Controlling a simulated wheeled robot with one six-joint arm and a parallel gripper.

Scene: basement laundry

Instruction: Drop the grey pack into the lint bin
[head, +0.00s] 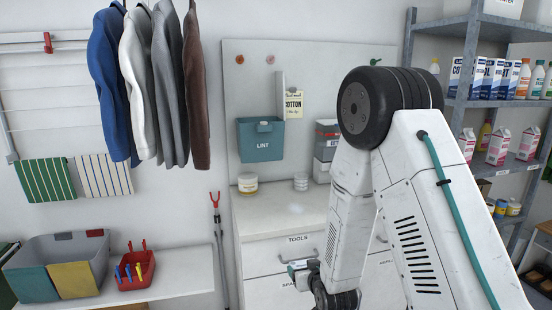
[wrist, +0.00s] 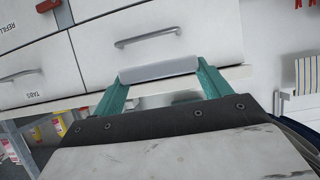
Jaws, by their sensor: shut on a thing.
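The lint bin (head: 260,143) is a teal box labelled LINT, hung on the grey wall panel above the worktop in the head view. My gripper (wrist: 158,73) shows its two teal fingers in the wrist view. They are shut on the grey pack (wrist: 158,69), a flat light-grey block held between the fingertips, with drawer fronts behind it. In the head view my gripper (head: 302,266) is low in front of the drawers, below and to the right of the lint bin. My arm partly hides it there, and the pack is hard to make out.
A jar (head: 248,183) stands on the worktop (head: 270,215) under the bin. Clothes (head: 150,85) hang to the left. A grey crate (head: 60,265) and red caddy (head: 136,270) stand on a bench. A stocked shelf (head: 470,105) is at right.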

